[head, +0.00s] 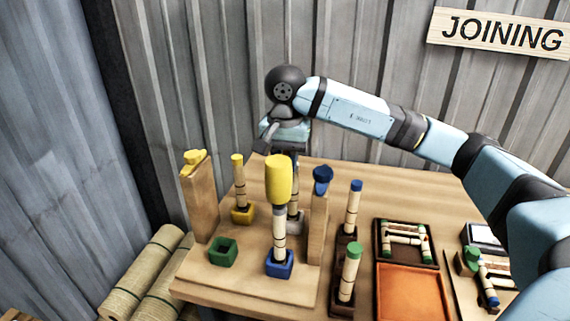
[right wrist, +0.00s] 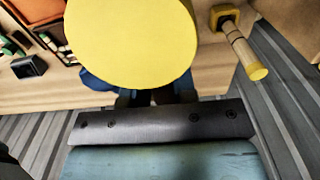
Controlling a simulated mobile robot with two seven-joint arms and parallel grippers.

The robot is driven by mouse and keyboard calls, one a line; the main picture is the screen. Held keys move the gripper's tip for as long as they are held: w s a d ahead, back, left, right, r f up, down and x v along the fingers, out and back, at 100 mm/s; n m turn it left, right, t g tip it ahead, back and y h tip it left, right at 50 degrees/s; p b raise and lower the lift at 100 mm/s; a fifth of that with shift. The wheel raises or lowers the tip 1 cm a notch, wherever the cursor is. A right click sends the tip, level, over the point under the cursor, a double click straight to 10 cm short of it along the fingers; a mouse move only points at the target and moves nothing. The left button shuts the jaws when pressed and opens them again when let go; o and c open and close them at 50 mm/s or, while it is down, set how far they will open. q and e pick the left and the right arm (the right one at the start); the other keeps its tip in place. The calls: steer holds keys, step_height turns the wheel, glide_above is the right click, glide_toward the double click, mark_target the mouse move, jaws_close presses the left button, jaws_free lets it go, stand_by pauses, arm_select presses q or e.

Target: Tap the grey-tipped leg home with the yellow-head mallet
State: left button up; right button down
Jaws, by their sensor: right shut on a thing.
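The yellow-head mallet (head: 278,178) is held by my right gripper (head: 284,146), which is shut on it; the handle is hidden. Its round yellow face fills the top of the right wrist view (right wrist: 130,38), with the gripper fingers (right wrist: 156,97) just below. In the head view the mallet head is upright, lined up above a bamboo leg (head: 280,240) with a greyish top, standing in a blue socket (head: 279,266). I cannot tell whether they touch. Another leg (head: 294,202) stands behind in a pale grey socket (head: 296,222); its top is hidden. My left gripper is out of view.
A yellow-tipped leg (head: 239,185) stands in a yellow socket; the green socket (head: 223,252) is empty. Wooden posts (head: 202,205) (head: 317,235) flank the sockets. Blue-tipped (head: 354,208) and green-tipped (head: 349,275) legs stand at right, beside trays (head: 405,290).

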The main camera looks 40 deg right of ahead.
steer(key=shift+r, duration=0.85)
steer(key=shift+f, duration=0.1)
steer(key=shift+f+b, duration=0.35)
